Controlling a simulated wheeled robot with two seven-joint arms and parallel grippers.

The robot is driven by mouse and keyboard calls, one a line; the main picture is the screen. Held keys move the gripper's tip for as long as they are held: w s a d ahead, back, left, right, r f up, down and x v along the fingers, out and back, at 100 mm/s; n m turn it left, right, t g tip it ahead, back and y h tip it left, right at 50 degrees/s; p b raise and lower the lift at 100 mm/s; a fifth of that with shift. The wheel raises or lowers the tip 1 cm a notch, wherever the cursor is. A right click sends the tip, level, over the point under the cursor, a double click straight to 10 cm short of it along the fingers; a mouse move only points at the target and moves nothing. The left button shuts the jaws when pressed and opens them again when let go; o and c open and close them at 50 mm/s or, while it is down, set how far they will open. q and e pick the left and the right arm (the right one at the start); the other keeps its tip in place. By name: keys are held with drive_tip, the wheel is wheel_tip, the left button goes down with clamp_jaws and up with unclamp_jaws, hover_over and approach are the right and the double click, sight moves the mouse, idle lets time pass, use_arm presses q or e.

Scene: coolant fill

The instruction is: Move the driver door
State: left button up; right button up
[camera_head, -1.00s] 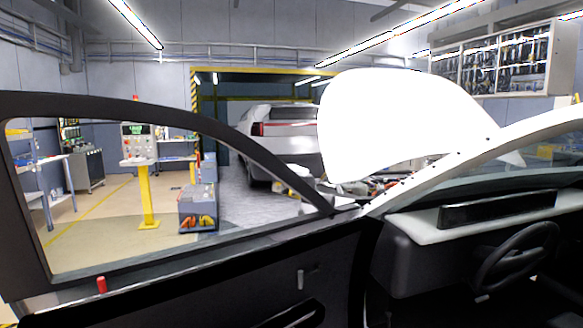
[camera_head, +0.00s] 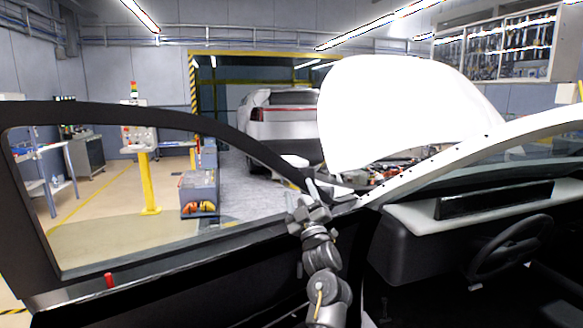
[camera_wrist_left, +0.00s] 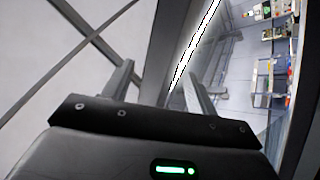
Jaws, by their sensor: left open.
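The driver door (camera_head: 190,285) stands open across the left and front of the head view. Its black window frame (camera_head: 160,114) slopes down to the right towards the windshield pillar. A red lock pin (camera_head: 109,280) shows on its sill. My left gripper (camera_head: 312,188) is at the front lower corner of the window frame, with its arm in front of the door panel. In the left wrist view, the two fingers are apart and a dark bar (camera_wrist_left: 160,45) shows between them. I cannot tell whether they touch it. My right gripper is not in view.
The dashboard (camera_head: 415,222) and steering wheel (camera_head: 510,250) are to the right. The white hood (camera_head: 400,110) is raised ahead. Beyond the door window are a yellow post (camera_head: 149,185), a grey cart (camera_head: 199,192) and open floor. Another car (camera_head: 285,125) stands behind.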

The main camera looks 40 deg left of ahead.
sight(295, 177)
use_arm(q)
drive_tip(key=p+x, duration=0.3)
drive_tip(key=x, duration=0.6)
drive_tip(key=shift+s, duration=0.1)
drive_tip(key=shift+w+a+r+p, duration=0.15)
drive_tip(key=shift+w+a+p, duration=0.05)
drive_tip(key=shift+a+p, duration=0.1)
